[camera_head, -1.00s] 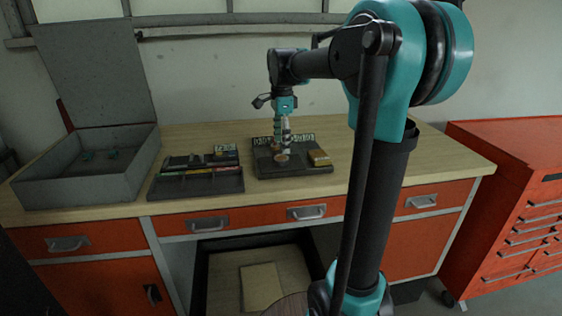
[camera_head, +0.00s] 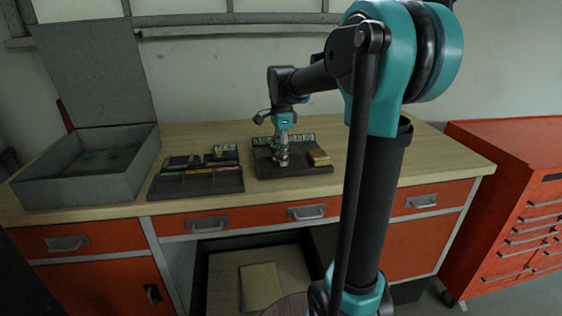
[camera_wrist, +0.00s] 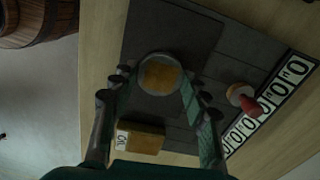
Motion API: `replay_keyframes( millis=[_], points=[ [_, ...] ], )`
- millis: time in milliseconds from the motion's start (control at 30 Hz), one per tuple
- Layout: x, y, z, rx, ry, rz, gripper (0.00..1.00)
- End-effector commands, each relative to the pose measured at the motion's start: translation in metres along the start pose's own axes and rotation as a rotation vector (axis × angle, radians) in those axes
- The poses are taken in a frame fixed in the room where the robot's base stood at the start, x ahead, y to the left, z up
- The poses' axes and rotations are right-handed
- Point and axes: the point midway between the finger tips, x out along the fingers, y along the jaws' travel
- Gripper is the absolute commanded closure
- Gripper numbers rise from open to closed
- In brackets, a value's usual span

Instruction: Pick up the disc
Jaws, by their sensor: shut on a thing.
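The disc (camera_wrist: 159,75) is round, with a grey rim and a tan-gold centre. In the wrist view it lies between the tips of my gripper (camera_wrist: 155,84), which is shut on it. In the head view my gripper (camera_head: 282,162) points down into the dark tray (camera_head: 300,171) on the workbench, and the disc is hidden behind the fingers. The disc appears at tray level; I cannot tell whether it is clear of the tray.
A brown labelled block (camera_head: 319,157) lies right of my gripper in the tray. A red-tipped piece (camera_wrist: 243,98) stands near a strip of white number tiles (camera_wrist: 270,106). Left are a second dark tray (camera_head: 197,183) and an open grey box (camera_head: 85,180). Bare bench lies at right.

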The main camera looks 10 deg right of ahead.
Motion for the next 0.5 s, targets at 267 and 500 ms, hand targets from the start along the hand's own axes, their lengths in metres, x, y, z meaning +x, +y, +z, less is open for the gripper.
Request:
replay_keyframes(
  millis=[267,500],
  points=[
    [-0.0003,0.0,0.0,0.0,0.0,0.0,0.97],
    [-0.0029,0.0,0.0,0.0,0.0,0.0,0.98]
  ],
)
